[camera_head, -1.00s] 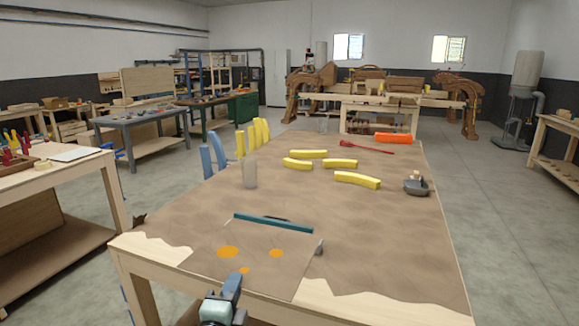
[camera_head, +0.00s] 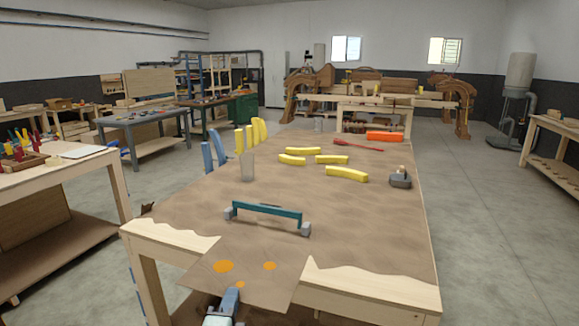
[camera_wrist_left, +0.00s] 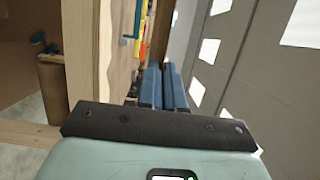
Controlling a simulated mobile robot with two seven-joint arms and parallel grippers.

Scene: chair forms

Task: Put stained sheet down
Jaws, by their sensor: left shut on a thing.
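The stained sheet (camera_head: 250,258) is brown with a few orange spots. In the head view it lies at the near edge of the worktable, its near part sticking out past the edge toward me. My left gripper (camera_head: 230,298) is shut on the sheet's near edge, beside the smallest orange spot. In the left wrist view the blue fingers (camera_wrist_left: 162,88) are close together; the sheet cannot be made out there. My right gripper is not in view.
The worktable has a brown covering (camera_head: 330,235) with a ragged near edge. A teal bar with grey end blocks (camera_head: 267,210) stands just beyond the sheet. Farther back are a clear cup (camera_head: 248,168), yellow curved pieces (camera_head: 346,174), and a dark grey block-like object (camera_head: 400,178).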

